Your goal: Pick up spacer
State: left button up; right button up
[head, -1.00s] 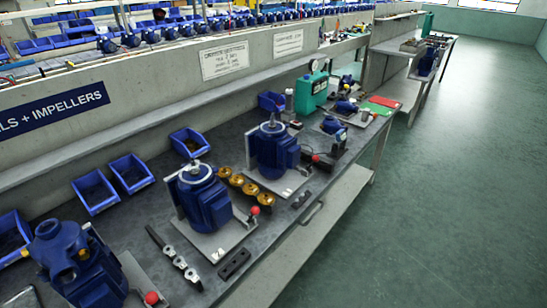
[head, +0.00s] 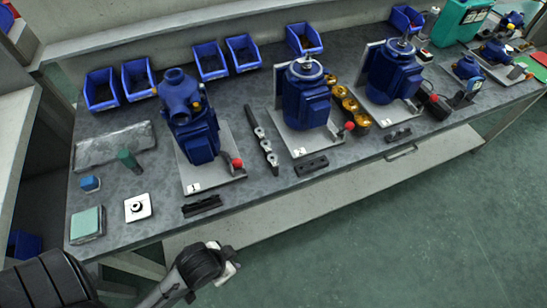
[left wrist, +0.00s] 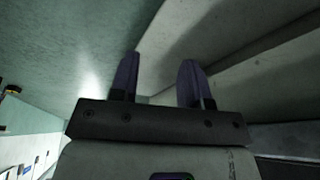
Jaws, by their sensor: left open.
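No part is labelled as the spacer. A small pale square block with a dark round centre (head: 137,207) lies flat near the bench's left front and may be it; I cannot be sure. My left gripper (left wrist: 160,65) shows in the left wrist view with its two dark fingers apart and nothing between them. In the head view my left arm comes in at the bottom, in front of the bench and apart from the block; its fingertips are not clear there. My right gripper is not in view.
On the grey bench (head: 115,228), a teal-topped block (head: 87,224), a blue cap (head: 90,183) and a green cylinder (head: 129,160) lie near the pale block. A blue pump (head: 190,125) stands to its right. Blue bins (head: 102,90) line the back.

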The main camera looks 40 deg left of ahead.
pick_arm(q)
jog(key=shift+a, duration=0.1)
jog(key=shift+o, duration=0.3)
jog(key=shift+o, duration=1.2)
